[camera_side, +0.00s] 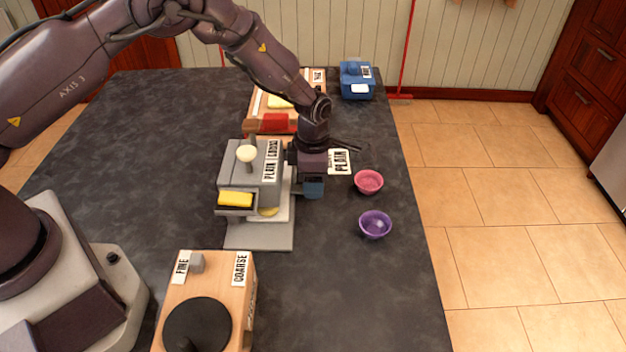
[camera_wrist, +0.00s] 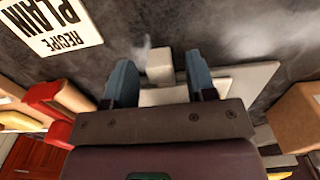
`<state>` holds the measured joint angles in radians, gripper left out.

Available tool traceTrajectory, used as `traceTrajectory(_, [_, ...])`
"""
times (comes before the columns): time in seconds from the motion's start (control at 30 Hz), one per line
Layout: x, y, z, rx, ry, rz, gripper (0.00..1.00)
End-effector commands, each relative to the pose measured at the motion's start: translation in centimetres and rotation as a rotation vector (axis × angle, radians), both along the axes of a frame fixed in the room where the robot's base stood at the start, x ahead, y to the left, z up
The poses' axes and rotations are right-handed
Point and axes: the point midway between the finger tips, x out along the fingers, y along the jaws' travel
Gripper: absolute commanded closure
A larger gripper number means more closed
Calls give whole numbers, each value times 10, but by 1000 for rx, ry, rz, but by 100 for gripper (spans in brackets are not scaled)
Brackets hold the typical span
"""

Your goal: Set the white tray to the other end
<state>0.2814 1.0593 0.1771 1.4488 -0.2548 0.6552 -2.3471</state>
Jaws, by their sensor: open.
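The white tray (camera_side: 283,212) sits low in the grey machine (camera_side: 262,188), above its grey base plate (camera_side: 258,240). A yellow piece (camera_side: 268,211) shows on it. My gripper (camera_side: 314,189) points down at the machine's right side, its blue fingers beside the tray's end. In the wrist view my gripper (camera_wrist: 161,82) is open, with one finger on each side of a small pale block (camera_wrist: 160,66) at the tray's end. Part of the white tray (camera_wrist: 165,97) shows behind that block. I cannot tell whether the fingers touch it. The tray's far part is hidden by the machine.
A pink bowl (camera_side: 368,182) and a purple bowl (camera_side: 375,225) stand right of the machine. A PLAIN recipe card (camera_side: 340,161) lies behind my gripper. A wooden box (camera_side: 240,290) stands in front; a blue box (camera_side: 357,80) stands at the back. The front-right countertop is clear.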

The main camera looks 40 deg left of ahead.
Motion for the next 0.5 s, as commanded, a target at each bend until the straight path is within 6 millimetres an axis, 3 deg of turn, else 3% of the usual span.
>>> traceTrajectory(0.37, [0,0,-9,-1,1,0,49])
traceTrajectory(0.4, [0,0,-9,-1,1,0,51])
traceTrajectory(0.5, [0,0,-8,-1,1,0,74])
